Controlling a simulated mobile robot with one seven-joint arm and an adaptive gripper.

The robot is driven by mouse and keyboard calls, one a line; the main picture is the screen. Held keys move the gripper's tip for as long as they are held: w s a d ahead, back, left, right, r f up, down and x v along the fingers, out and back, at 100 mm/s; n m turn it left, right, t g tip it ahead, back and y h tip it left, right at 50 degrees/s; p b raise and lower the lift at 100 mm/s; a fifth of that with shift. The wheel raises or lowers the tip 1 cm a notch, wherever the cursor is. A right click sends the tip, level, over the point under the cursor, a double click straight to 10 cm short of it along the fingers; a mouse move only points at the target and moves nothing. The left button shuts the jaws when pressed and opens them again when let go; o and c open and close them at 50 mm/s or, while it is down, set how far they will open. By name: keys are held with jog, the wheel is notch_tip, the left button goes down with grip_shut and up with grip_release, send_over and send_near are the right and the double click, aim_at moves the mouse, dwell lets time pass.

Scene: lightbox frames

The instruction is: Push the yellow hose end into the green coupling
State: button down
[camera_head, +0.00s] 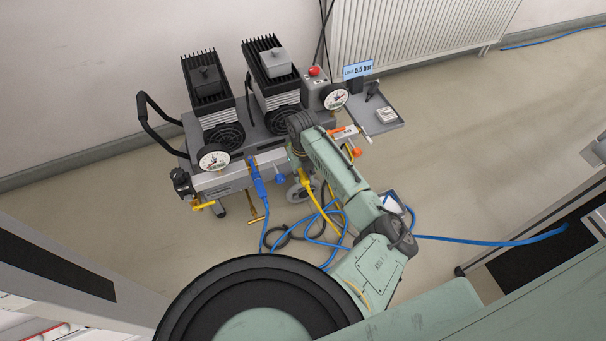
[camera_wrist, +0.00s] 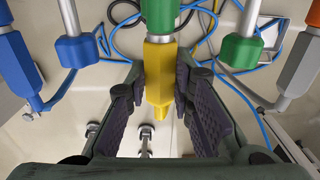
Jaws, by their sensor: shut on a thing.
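In the wrist view the yellow hose end (camera_wrist: 158,72) sits between the two fingers of my gripper (camera_wrist: 160,92), which is shut on it. The green coupling (camera_wrist: 158,14) is straight above it in the picture, in line with it. The two appear to meet end to end; I cannot tell how far one is inside the other. In the head view the yellow hose (camera_head: 318,200) hangs below my gripper at the front of the compressor (camera_head: 222,180). My arm hides the coupling there.
In the wrist view a green knob (camera_wrist: 240,50) stands close right, a blue knob (camera_wrist: 76,50) left. A blue hose end (camera_wrist: 18,62) and a grey one (camera_wrist: 298,68) flank them. Blue hose (camera_head: 470,240) loops across the floor. A side tray (camera_head: 385,126) juts right.

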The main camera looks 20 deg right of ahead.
jog(key=shift+w+b, duration=0.35)
jog(key=shift+w, duration=0.2)
jog(key=c, duration=1.3)
grip_release()
notch_tip(320, 180, up, 12)
jog(key=shift+r, duration=0.1)
jog(key=shift+s, duration=0.1)
